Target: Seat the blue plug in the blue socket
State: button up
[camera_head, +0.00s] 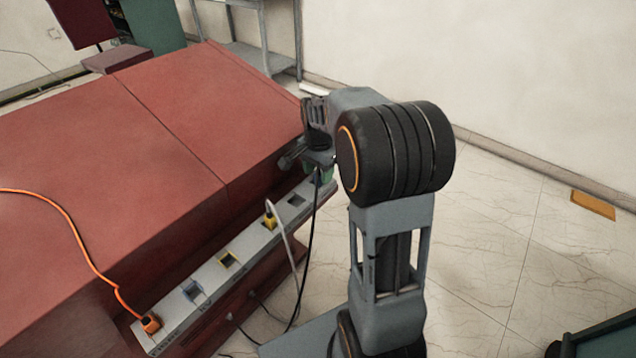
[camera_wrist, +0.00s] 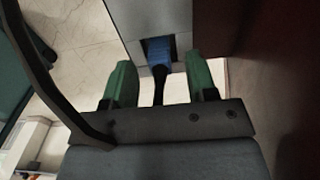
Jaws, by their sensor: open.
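The blue plug (camera_wrist: 160,50) shows in the wrist view, at a dark opening in the end of the grey socket strip, with a black cable running back from it. How deep it sits cannot be told. My gripper (camera_wrist: 160,82) is open, its green fingers on either side of the cable and plug, apart from both. In the head view my gripper (camera_head: 319,172) is at the strip's far end, mostly hidden by my arm, and the plug is hidden.
The socket strip (camera_head: 245,242) runs along the red cabinet (camera_head: 130,150). An orange plug (camera_head: 151,324) sits at its near end. A yellow plug (camera_head: 270,216) with a white cable is farther along. The black cable (camera_head: 305,255) hangs beside the strip.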

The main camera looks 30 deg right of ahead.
jog(key=shift+f, duration=0.85)
grip_shut()
